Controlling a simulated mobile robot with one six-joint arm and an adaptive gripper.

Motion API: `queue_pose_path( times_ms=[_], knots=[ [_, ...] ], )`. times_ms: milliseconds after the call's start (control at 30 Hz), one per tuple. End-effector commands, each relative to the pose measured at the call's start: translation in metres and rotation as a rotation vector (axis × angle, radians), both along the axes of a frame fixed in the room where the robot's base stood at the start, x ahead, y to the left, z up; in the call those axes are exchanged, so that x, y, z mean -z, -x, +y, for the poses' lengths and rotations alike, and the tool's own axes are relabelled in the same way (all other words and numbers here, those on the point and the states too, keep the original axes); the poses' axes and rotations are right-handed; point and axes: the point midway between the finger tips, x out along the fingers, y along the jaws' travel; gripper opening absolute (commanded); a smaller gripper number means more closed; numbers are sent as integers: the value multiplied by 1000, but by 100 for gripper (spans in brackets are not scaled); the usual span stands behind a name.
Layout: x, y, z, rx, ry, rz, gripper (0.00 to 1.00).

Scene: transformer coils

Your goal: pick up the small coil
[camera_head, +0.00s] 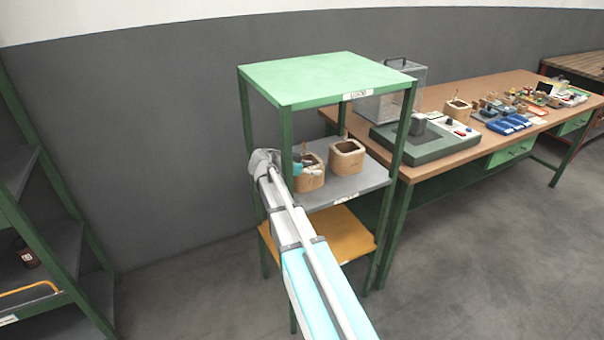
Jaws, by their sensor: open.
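Two tan, squarish coils stand upright on the grey middle shelf of a green-framed rack. The left coil (313,181) is partly hidden by my arm and a rack post. The right coil (346,158) shows more fully, beside it. A third tan coil (457,111) stands on the workbench. I cannot tell for sure which one is the small coil. My gripper (298,168) is at the left side of the middle shelf, close to the left coil. It is open, but its fingers are mostly hidden, and I cannot tell whether they touch the coil.
The rack's green top (325,76) and posts surround the middle shelf closely. An orange shelf (349,240) lies below. A brown workbench (440,92) at right holds a grey-green device (425,146) and several small parts. Another rack (45,215) stands at far left. The floor (470,270) is clear at right.

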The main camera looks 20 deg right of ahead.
Motion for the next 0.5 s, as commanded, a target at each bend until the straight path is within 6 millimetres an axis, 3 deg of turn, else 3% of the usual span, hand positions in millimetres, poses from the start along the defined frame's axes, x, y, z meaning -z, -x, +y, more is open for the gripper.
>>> queue_pose_path(
  times_ms=[167,500],
  knots=[
    [0,0,0,0,0,0,67],
    [0,0,1,-1,0,0,4]
  ],
)
